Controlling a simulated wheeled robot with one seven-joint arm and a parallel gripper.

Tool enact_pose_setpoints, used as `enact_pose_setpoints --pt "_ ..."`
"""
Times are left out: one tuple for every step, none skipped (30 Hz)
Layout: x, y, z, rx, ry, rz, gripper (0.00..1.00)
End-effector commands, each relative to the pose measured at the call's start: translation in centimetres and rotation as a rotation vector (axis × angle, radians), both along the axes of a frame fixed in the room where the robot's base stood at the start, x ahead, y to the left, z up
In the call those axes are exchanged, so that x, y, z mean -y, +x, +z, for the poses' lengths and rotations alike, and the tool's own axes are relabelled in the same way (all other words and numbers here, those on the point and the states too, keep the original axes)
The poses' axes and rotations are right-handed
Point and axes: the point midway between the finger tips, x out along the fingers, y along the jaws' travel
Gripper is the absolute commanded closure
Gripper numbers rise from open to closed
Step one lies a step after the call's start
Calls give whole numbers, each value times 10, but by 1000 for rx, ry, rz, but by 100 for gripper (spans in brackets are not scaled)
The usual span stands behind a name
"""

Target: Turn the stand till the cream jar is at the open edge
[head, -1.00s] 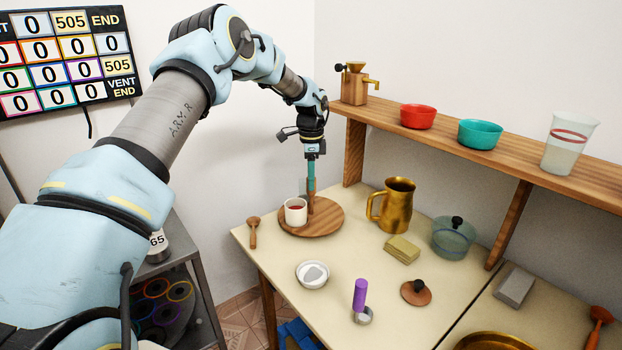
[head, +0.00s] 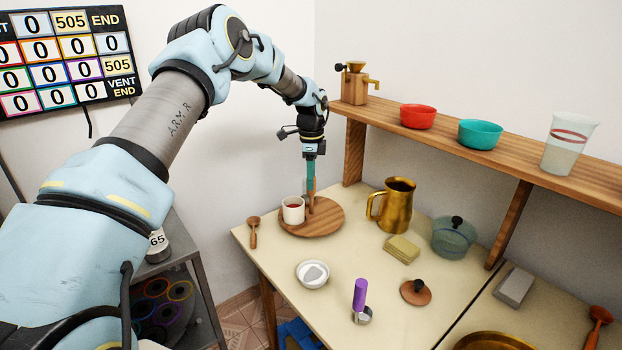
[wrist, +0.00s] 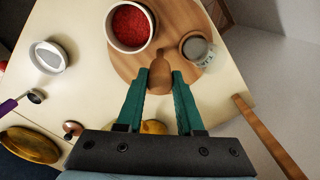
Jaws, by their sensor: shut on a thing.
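The round wooden stand (head: 325,225) lies at the back left of the table. My gripper (head: 310,187) reaches down over it and is shut on its upright wooden peg (wrist: 159,78). A white cup with red contents (head: 293,212) stands on the stand, left of the peg; the wrist view also shows the cup (wrist: 118,35). A small jar with pale grey contents and a partly readable label (wrist: 200,52) stands on the stand on the other side in the wrist view. It may be the cream jar; in the head view my gripper and the cup hide it.

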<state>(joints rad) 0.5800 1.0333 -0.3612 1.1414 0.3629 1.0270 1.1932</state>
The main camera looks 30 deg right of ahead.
Motion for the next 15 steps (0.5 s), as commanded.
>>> enact_pose_setpoints --pt "3 0 2 3 -7 -1 100" --pt "3 0 2 3 -7 -1 100" --pt "3 0 2 3 -7 -1 62" --pt "3 0 2 3 -7 0 58" --pt "3 0 2 2 -6 0 55" --pt "2 0 2 2 -5 0 50" --pt "2 0 2 2 -5 0 47" --pt "2 0 1 2 -5 0 44" --pt "2 0 1 1 -3 0 39" --pt "1 0 1 1 -3 0 36" --pt "1 0 1 1 -3 0 34" --pt "1 0 1 1 -3 0 34" --pt "1 0 1 1 -2 0 34" --pt "1 0 1 1 -2 0 34" --pt "1 0 1 0 -1 0 34"
